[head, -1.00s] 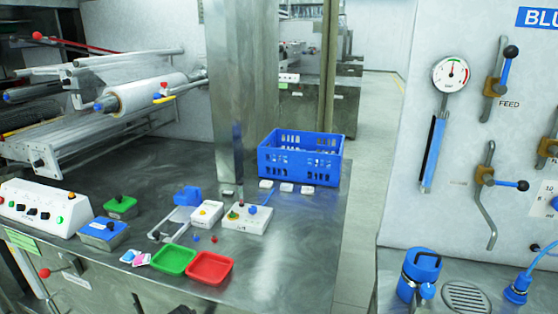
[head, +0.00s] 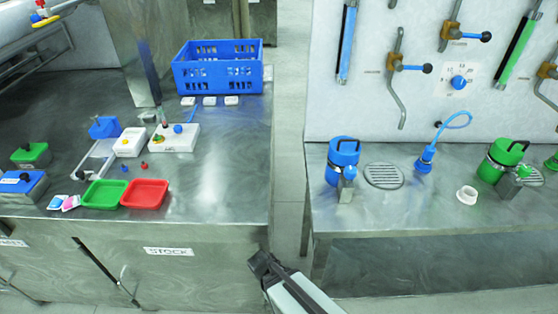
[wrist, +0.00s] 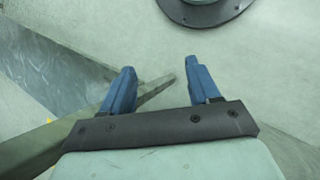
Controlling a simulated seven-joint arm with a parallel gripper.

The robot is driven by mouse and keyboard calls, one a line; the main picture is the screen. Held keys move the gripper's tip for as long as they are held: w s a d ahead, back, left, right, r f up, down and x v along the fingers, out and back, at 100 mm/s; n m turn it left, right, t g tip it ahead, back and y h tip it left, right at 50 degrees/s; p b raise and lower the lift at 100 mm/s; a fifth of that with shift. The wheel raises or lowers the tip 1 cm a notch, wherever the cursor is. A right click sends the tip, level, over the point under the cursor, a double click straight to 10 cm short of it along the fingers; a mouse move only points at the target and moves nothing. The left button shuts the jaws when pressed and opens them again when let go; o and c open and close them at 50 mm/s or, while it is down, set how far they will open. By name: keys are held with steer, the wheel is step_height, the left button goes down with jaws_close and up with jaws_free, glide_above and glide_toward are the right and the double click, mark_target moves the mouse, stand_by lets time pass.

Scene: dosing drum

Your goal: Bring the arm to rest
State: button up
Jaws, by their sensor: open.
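My gripper (wrist: 160,68) shows in the wrist view with its two blue fingers apart and nothing between them. Pale floor lies beyond the fingers. In the head view my arm (head: 296,290) enters at the bottom edge, in front of the gap between the two metal benches. Its dark end points up and left, and the fingers cannot be made out there. It appears apart from both benches.
The left bench holds a blue crate (head: 218,68), a green tray (head: 104,194) and a red tray (head: 144,194). The right bench holds a blue canister (head: 342,160), a green canister (head: 502,160) and a white ring (head: 467,195). Floor shows between the benches.

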steer(key=s+d+f+m+g+y, duration=0.3)
steer(key=s+d+f+m+y, duration=0.2)
steer(key=s+d+f, duration=0.6)
steer(key=shift+s+d+f+y, duration=0.35)
steer(key=shift+s+d, duration=0.2)
steer(key=shift+d, duration=0.7)
